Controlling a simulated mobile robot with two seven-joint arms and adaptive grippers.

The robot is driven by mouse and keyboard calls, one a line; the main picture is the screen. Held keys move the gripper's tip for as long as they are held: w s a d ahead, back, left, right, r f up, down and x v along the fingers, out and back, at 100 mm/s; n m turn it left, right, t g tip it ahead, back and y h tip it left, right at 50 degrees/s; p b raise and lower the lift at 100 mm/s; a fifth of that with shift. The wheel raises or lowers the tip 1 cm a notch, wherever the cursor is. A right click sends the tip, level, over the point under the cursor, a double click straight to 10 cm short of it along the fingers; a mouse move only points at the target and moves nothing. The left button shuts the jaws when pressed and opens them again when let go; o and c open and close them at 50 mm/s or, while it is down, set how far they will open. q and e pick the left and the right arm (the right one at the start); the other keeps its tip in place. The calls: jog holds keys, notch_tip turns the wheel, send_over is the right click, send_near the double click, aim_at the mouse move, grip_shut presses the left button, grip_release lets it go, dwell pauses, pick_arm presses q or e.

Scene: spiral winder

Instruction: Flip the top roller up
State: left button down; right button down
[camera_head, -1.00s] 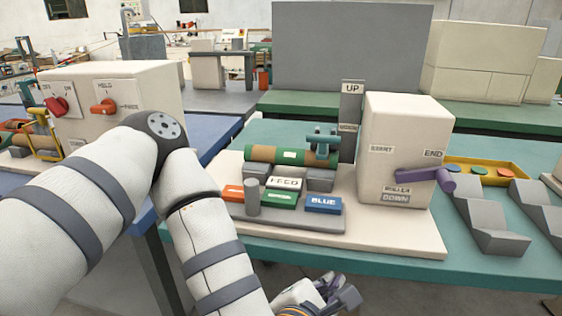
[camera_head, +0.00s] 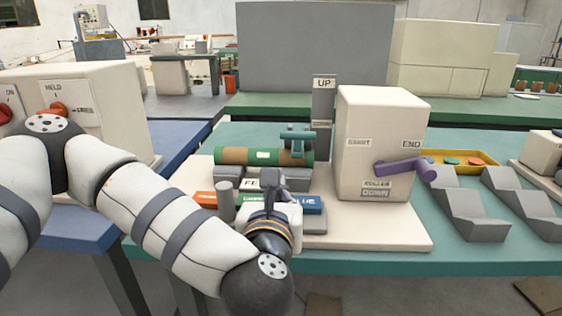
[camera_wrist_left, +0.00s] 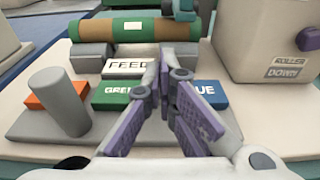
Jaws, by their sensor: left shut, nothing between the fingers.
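A green and brown roller (camera_head: 264,156) lies across grey supports on the pale machine base (camera_head: 385,233); it also shows in the wrist view (camera_wrist_left: 133,31). A teal piece (camera_head: 297,142) sits on its right end. Behind it stands a grey post (camera_head: 323,112) marked UP. A purple lever (camera_head: 405,168) sticks out of the white box (camera_head: 382,125), above a ROLLER DOWN label (camera_head: 376,188). My left gripper (camera_head: 268,178) is shut and empty, over the button panel in front of the roller. Its purple-grey fingers (camera_wrist_left: 163,78) meet near the FEED label. My right gripper is out of view.
Orange, green (camera_wrist_left: 118,95) and blue (camera_wrist_left: 211,94) blocks and a grey peg (camera_wrist_left: 60,100) stand close around my fingers. A yellow tray (camera_head: 462,158) and grey stepped blocks (camera_head: 470,205) are to the right. A blue table (camera_head: 90,225) is at left.

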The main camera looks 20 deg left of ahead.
aim_at(298, 135)
pick_arm(q)
jog(key=x, duration=0.5)
jog(key=shift+w+a+r, duration=0.2)
jog(key=shift+w, duration=0.2)
jog(key=r, duration=0.1)
jog(key=r+p, duration=0.1)
jog(key=r, duration=0.1)
jog(key=shift+w+a, duration=0.1)
jog(key=shift+w, duration=0.25)
jog(key=shift+w+r, duration=0.2)
jog(key=shift+r, duration=0.2)
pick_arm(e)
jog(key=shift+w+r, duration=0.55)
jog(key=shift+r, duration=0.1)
